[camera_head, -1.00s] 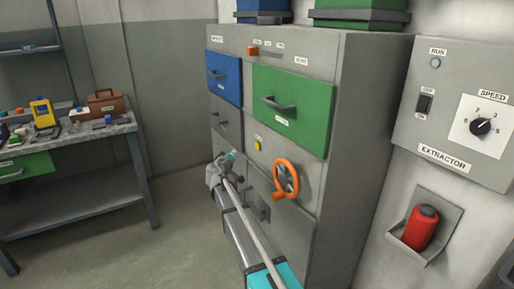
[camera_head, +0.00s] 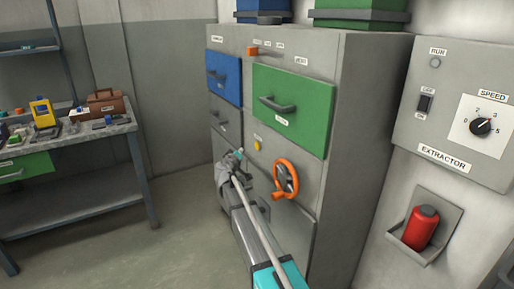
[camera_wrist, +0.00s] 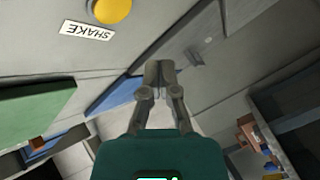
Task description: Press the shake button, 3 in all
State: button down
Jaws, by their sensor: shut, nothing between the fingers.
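The shake button is a yellow round button (camera_wrist: 109,10) at the top of the wrist view, beside its SHAKE label (camera_wrist: 86,30). In the head view the yellow button (camera_head: 258,146) sits on the grey cabinet front, below the green drawer and up-left of the orange handwheel. My gripper (camera_wrist: 160,68) is shut and empty. In the wrist view its fingertips are below and to the right of the button, apart from it. In the head view my arm reaches up from the bottom to the cabinet front, left of and a little below the button; the fingertips are hard to make out there.
The grey cabinet (camera_head: 345,110) carries a blue drawer (camera_head: 223,77), a green drawer (camera_head: 292,105) and an orange handwheel (camera_head: 286,179) close to my arm. An extractor panel (camera_head: 452,110) and red canister (camera_head: 421,226) are at right. A workbench (camera_head: 80,137) stands left; floor between is clear.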

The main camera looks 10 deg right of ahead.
aim_at(255, 145)
jog(key=shift+w+d, duration=0.25)
jog(key=shift+d, duration=0.55)
jog(key=shift+w+d, duration=0.3)
jog(key=shift+d, duration=0.55)
jog(key=shift+w+d, duration=0.25)
jog(key=shift+d, duration=0.55)
jog(key=shift+w+d, duration=0.2)
jog(key=shift+d, duration=0.65)
dwell(0.9)
jog(key=shift+a, duration=0.15)
jog(key=shift+s+a, duration=0.25)
jog(key=shift+a, duration=0.45)
jog(key=shift+s+a, duration=0.25)
jog(key=shift+a, duration=0.55)
jog(key=shift+s+a, duration=0.3)
jog(key=shift+a, duration=0.5)
jog(key=shift+s+a, duration=0.25)
jog(key=shift+a, duration=0.55)
